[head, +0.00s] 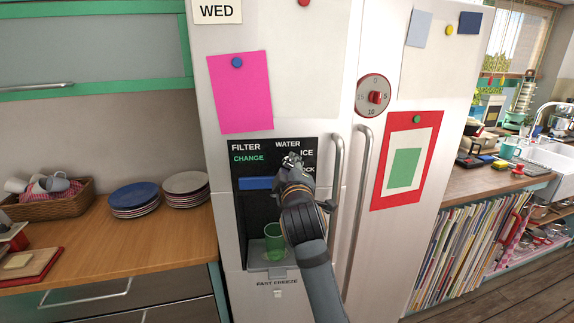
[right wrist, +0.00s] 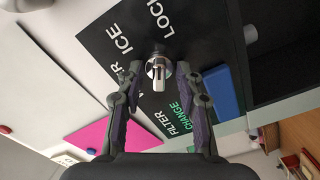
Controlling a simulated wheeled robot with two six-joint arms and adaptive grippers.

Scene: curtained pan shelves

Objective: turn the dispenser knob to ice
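The black dispenser panel (head: 262,170) is on the fridge's left door, with the labels FILTER, CHANGE, WATER, ICE and LOCK. My right gripper (head: 291,160) is in front of the panel and covers most of the knob in the head view. In the right wrist view the small silver knob (right wrist: 158,82) sits beyond and between the two spread fingers of that gripper (right wrist: 159,73). The fingers are open, with gaps to the knob on both sides. I cannot tell for sure which label the knob points to. My left gripper is not in view.
A green cup (head: 274,240) stands in the dispenser recess under the blue strip (head: 256,183). Vertical door handles (head: 337,172) are close to the right of my right arm. A wooden counter (head: 150,240) with plates (head: 135,198) and a basket (head: 50,205) is at left.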

